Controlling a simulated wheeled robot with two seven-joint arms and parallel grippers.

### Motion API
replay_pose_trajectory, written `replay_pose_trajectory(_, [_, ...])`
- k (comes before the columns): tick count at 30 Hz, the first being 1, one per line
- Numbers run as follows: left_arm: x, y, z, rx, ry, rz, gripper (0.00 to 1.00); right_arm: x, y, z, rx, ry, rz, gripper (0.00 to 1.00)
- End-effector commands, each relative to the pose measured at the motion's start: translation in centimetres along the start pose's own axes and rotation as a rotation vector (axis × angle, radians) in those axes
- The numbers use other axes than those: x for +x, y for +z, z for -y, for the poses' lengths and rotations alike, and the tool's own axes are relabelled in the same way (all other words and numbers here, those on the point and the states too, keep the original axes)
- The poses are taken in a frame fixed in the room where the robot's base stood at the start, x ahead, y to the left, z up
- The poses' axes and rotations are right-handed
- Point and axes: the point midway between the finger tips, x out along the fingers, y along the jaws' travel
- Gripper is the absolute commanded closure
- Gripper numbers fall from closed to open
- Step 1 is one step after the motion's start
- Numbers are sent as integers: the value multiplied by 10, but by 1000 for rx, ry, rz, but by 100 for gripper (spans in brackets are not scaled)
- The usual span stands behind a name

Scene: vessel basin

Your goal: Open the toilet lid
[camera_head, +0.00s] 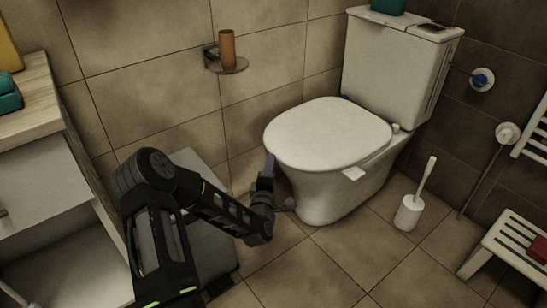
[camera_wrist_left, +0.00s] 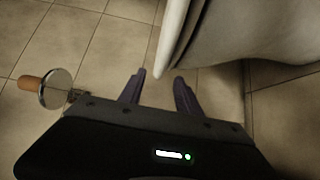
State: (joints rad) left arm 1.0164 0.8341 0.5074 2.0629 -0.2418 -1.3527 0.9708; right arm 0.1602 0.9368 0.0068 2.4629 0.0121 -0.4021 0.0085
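The white toilet (camera_head: 330,190) stands against the tiled wall, with its tank (camera_head: 390,65) behind the bowl. The toilet lid (camera_head: 325,130) is down, lying flat over the bowl. My left gripper (camera_head: 269,165) is beside the left front edge of the lid, around rim height. In the left wrist view, the two dark fingers of the left gripper (camera_wrist_left: 160,77) are apart with nothing between them. The white edge of the toilet (camera_wrist_left: 178,40) is just beyond the fingertips there. I cannot tell whether they touch it. My right gripper is in neither view.
A roll holder (camera_head: 228,65) with a brown tube is on the wall left of the toilet. A grey box (camera_head: 210,255) is behind my left arm. A toilet brush (camera_head: 410,210) and a stool (camera_head: 510,245) stand at the right. The front floor is clear.

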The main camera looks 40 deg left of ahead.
Motion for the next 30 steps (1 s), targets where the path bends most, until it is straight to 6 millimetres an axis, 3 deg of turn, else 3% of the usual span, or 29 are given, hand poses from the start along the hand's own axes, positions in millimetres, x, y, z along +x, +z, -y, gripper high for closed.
replay_pose_trajectory(9, [48,0,2,-1,1,0,60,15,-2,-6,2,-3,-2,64])
replay_pose_trajectory(21, [57,0,0,-1,-1,0,60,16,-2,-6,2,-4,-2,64])
replay_pose_trajectory(30, [57,0,0,-1,-1,0,85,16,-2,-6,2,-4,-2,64])
